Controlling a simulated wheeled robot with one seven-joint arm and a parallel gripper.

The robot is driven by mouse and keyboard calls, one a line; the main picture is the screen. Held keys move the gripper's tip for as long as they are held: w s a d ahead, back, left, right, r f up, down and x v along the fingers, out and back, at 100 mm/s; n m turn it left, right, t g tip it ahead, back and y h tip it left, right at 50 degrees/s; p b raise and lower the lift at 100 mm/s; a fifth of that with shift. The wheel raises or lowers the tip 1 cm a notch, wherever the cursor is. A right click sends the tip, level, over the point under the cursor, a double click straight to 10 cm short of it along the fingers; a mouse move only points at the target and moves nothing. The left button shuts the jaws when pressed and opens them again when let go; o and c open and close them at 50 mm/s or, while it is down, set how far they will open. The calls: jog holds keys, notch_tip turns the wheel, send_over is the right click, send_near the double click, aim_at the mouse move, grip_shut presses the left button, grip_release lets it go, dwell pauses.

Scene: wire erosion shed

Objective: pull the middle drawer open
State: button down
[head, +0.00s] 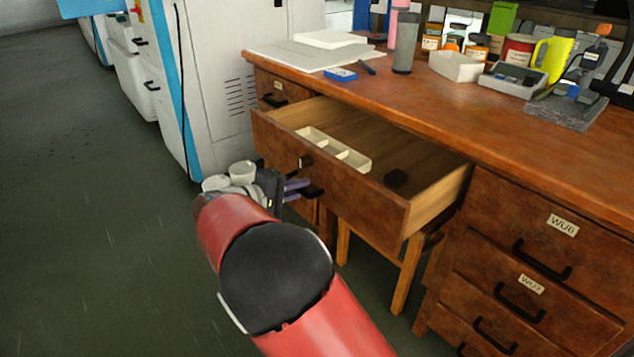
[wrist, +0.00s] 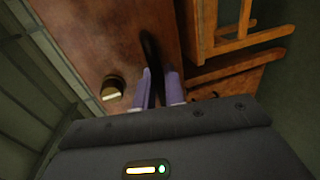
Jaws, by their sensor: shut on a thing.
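The wide middle drawer (head: 330,172) of the wooden desk stands well out from the desk front, its inside showing. Its dark bar handle (head: 315,193) is on the drawer front and also shows in the wrist view (wrist: 152,55). My gripper (head: 301,188) is at that handle. In the wrist view its two pale purple fingers (wrist: 159,88) are on either side of the handle, shut on it. Part of the handle is hidden by the fingers. A small fitting (head: 305,161) sits on the drawer front, and in the wrist view it is brassy (wrist: 113,88).
Shut drawers (head: 540,225) are on the right. A wooden stool (head: 408,272) stands under the drawer. A pale machine cabinet (head: 225,75) is at left. Floor at left is clear.

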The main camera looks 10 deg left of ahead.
jog(key=shift+s+a+f, duration=0.1)
jog(key=shift+s+a, duration=0.65)
jog(key=shift+s, duration=0.3)
jog(key=c, duration=1.6)
grip_release()
jog(key=v, duration=0.7)
jog(key=shift+s+a, duration=0.25)
jog(key=shift+a, duration=0.05)
